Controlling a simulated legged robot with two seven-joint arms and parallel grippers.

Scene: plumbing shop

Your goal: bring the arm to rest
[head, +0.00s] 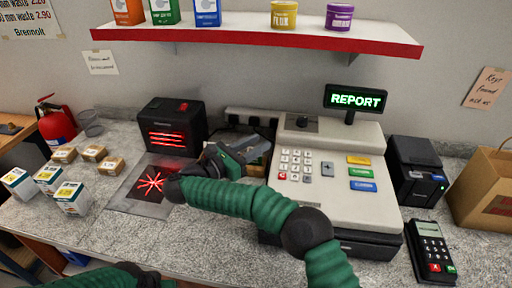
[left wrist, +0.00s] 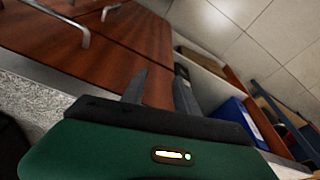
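My right arm (head: 250,203), green with dark joints, reaches in from the lower right across the counter in the head view. Its gripper (head: 257,149) is above the counter between the black scanner box and the cash register. Its fingers are seen from behind at a slant, and I cannot tell whether they are apart. My left gripper (left wrist: 160,82) shows in the left wrist view with two grey fingers apart and nothing between them. In the head view only a green part of my left arm (head: 105,277) shows at the bottom edge.
The cash register (head: 340,160) reads REPORT on its display (head: 355,98). A card terminal (head: 432,250), printer (head: 416,168) and paper bag (head: 485,190) stand right. The scanner box (head: 172,125) glows red. Small boxes (head: 73,197) and a fire extinguisher (head: 55,125) are left. A shelf (head: 260,38) overhangs.

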